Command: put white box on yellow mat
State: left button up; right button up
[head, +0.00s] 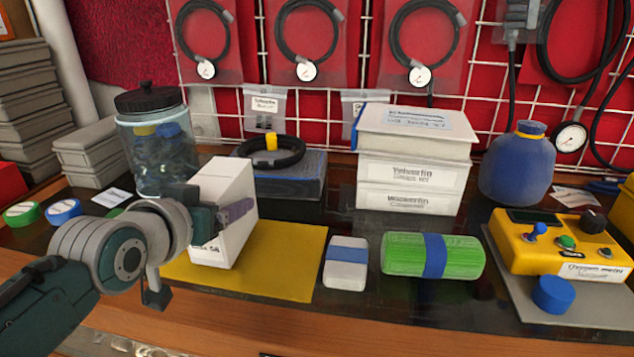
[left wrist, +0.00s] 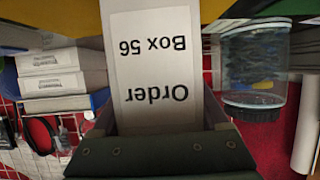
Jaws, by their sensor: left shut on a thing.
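The white box (head: 232,200) is an upright block over the left part of the yellow mat (head: 285,262) in the head view. My left gripper (head: 228,213) is shut on it, with one dark finger across its near side. I cannot tell whether the box's bottom touches the mat. In the left wrist view the white box (left wrist: 155,65) is between the fingers, its label reading "Order Box 56" upside down. My right gripper is in neither view.
A lidded jar (head: 155,140) stands behind the box to the left. A white and blue block (head: 346,262) and a green block with a blue band (head: 405,255) lie right of the mat. White boxes (head: 412,172) are stacked behind. The mat's right part is bare.

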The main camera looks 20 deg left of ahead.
pick_arm(q)
jog(key=shift+f, duration=0.55)
jog(key=shift+f, duration=0.1)
jog(key=o, duration=1.5)
jog(key=shift+f, duration=0.1)
jog(key=shift+o, duration=0.2)
jog(key=shift+r, duration=0.3)
jog(key=s+d+r+m+g+h+p, duration=0.1)
jog(key=s+d+g, duration=0.3)
jog(key=s, duration=0.9)
jog(key=s+d+r+m+g+h+p, duration=0.1)
jog(key=s+d+m+g+h+p, duration=0.1)
jog(key=s+d+g, duration=0.3)
jog(key=s+d+m, duration=0.1)
jog(key=s+d, duration=0.3)
jog(key=s, duration=0.4)
jog(key=shift+s+r+m, duration=0.2)
jog(key=shift+r+m, duration=0.1)
jog(key=shift+m, duration=0.1)
